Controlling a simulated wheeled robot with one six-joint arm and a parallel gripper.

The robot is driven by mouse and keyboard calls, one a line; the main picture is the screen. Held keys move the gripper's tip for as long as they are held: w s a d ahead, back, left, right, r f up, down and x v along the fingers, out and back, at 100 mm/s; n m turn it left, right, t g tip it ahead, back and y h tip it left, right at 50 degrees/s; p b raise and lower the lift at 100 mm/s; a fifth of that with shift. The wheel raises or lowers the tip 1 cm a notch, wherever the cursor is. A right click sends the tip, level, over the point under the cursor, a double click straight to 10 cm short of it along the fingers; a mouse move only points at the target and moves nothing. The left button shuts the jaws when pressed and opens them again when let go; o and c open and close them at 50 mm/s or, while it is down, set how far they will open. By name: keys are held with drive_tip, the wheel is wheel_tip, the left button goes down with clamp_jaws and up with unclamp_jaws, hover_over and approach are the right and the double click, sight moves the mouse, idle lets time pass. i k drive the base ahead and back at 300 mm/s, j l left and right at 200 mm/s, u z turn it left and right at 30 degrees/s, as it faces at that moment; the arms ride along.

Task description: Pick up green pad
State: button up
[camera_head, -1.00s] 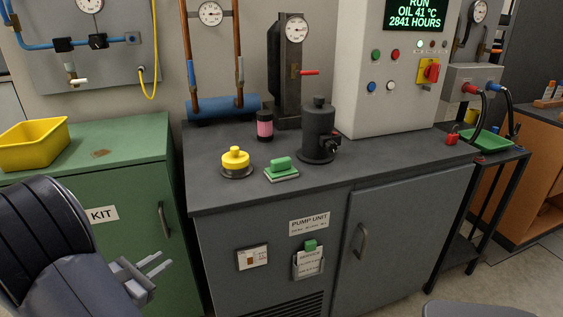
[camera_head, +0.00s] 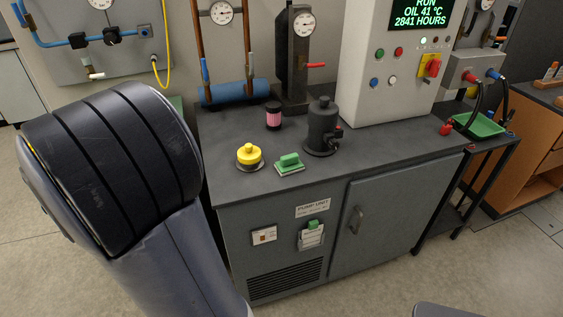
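The green pad (camera_head: 289,162) lies on the dark top of the pump unit, near its front edge. It has a green raised grip and a pale base. A yellow knob-like piece (camera_head: 249,156) on a dark round base stands just to its left. My arm fills the left of the view, and my gripper is not visible in it now. Nothing touches the pad.
A dark cylinder (camera_head: 322,128) stands behind and right of the pad, and a pink-banded jar (camera_head: 273,115) stands behind it. A grey control box (camera_head: 388,70) stands at the back right. The worktop (camera_head: 380,155) is bare to the pad's right.

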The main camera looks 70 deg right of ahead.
sight(290, 164)
drive_tip(key=l+z, duration=0.1)
drive_tip(key=z, duration=0.3)
drive_tip(key=l+z, duration=0.1)
drive_tip(key=z, duration=0.35)
drive_tip(key=i+l+z, duration=0.1)
drive_tip(key=z, duration=0.7)
drive_tip(key=i+l+z, duration=0.15)
drive_tip(key=i+l, duration=0.15)
